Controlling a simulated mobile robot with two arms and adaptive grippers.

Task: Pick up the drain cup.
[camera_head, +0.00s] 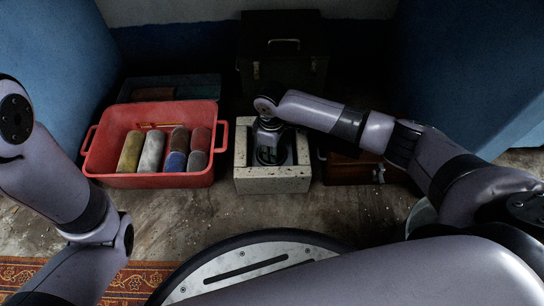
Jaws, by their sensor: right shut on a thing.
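The pale speckled stone washtrough (272,186) stands on the floor near the middle of the view. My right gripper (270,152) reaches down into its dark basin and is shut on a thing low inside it. That thing seems to be the drain cup, but the gripper and the shadow hide nearly all of it. I cannot tell whether it is clear of the trough's bottom. My left arm comes in at the left, but its gripper is out of view.
A red tub (150,181) with several coloured rolls stands left of the trough. A dark green metal box (283,72) is behind it. A reddish-brown box (350,172) stands close on the right. Blue walls close in both sides. The floor in front is bare, with a patterned rug (140,282) lower left.

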